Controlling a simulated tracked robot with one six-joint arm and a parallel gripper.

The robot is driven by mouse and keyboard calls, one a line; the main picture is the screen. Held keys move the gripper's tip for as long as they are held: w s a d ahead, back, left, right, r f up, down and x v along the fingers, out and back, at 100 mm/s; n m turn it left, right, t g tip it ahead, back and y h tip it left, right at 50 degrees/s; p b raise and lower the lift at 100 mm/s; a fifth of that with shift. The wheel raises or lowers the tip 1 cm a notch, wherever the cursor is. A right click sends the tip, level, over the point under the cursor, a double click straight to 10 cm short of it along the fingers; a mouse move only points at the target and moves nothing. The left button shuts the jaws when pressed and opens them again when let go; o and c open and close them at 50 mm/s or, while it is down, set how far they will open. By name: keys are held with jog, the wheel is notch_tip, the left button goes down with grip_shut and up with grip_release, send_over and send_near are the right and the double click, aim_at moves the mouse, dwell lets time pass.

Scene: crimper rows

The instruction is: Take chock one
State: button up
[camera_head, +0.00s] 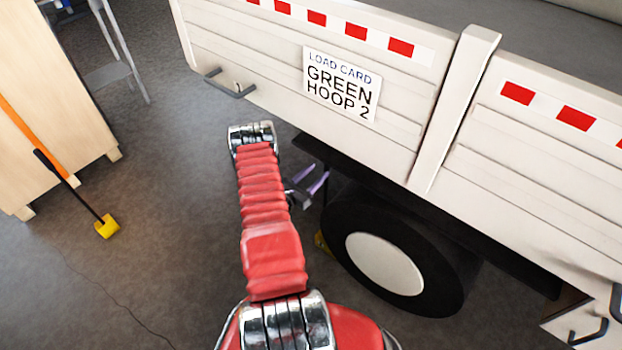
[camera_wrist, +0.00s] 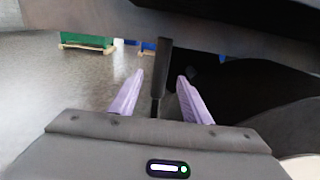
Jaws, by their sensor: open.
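My gripper (camera_head: 309,188) has purple fingers and is held low beside the truck, near its wheel. It is open. In the wrist view, a dark upright handle (camera_wrist: 162,68) with a thinner rod below stands between the fingers (camera_wrist: 160,77), with gaps on both sides. A small yellow piece (camera_head: 320,243), perhaps a chock, shows on the floor against the wheel, mostly hidden by my arm and the tyre. Another yellow block (camera_head: 107,228) with a black rod and grip is on the floor at left. I see no number on either.
The white truck side (camera_head: 400,120) with a "GREEN HOOP 2" card (camera_head: 341,85) overhangs the black wheel (camera_head: 385,262). A wooden cabinet (camera_head: 60,100) and a grey ladder (camera_head: 115,70) stand at left.

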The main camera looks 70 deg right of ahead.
aim_at(325, 155)
jog(key=shift+x, duration=3)
jog(key=shift+c, duration=0.5)
grip_shut()
jog(key=shift+d+r, duration=0.1)
jog(key=shift+r, duration=2.55)
